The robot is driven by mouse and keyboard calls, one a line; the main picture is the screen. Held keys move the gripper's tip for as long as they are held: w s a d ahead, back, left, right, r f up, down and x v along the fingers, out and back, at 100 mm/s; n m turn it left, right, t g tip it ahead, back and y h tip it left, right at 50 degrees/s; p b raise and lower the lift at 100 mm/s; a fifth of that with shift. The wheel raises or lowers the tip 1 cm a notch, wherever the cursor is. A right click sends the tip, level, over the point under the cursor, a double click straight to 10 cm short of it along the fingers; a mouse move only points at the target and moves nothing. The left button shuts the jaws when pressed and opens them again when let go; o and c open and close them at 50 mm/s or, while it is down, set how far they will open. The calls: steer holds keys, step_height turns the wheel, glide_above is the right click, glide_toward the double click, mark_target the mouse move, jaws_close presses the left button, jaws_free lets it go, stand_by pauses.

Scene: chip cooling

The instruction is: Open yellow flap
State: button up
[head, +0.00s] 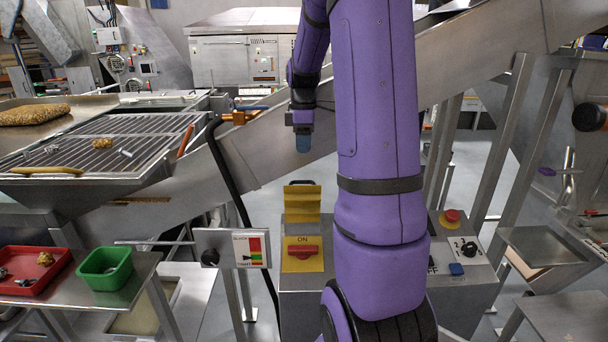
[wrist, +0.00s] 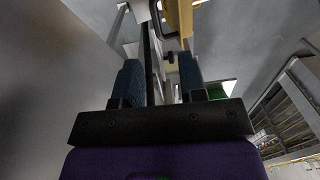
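The yellow flap (head: 302,204) stands raised at the back of a grey control box, above a yellow plate (head: 318,265) marked ON. A red switch (head: 301,252) on that plate is exposed. My gripper (head: 303,143) hangs above and behind the flap, with its blue fingertip pointing down and apart from the flap. In the wrist view its two dark blue fingers (wrist: 160,78) are spread with nothing held between them.
A lever panel with a red and green scale (head: 232,248) stands left of the box. An emergency button (head: 452,215) sits on the box's right side. A sloping metal beam (head: 440,60) runs behind my arm. Red (head: 33,270) and green (head: 105,266) trays are at left.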

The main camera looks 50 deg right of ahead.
step_height(320, 180, down, 10)
steer(key=shift+w+f, duration=0.15)
steer(key=shift+f, duration=0.1)
stand_by(0.4)
jaws_close()
